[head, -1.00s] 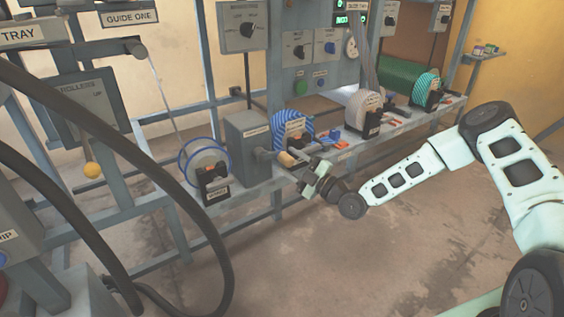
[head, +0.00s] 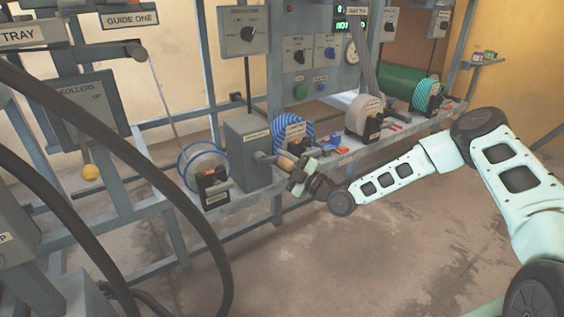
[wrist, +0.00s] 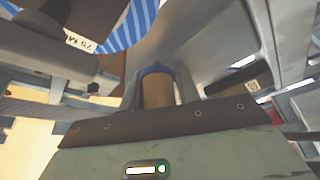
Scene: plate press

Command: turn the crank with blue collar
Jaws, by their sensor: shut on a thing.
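The crank's tan handle (head: 285,162) sticks out in front of the grey box (head: 248,150) in the head view. In the wrist view the handle (wrist: 157,92) stands between my fingers, with a blue collar (wrist: 156,70) at its far end. My gripper (head: 291,168) is shut on the handle; it also shows in the wrist view (wrist: 160,86). The crank's arm and shaft are mostly hidden behind the gripper in the head view.
A blue-rimmed reel (head: 203,168) is left of the box. A blue-striped roll (head: 293,132), a pale roll (head: 366,112) and a teal-striped roll (head: 426,92) line the bench. Black hoses (head: 150,175) cross the left foreground. The floor (head: 400,235) in front is clear.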

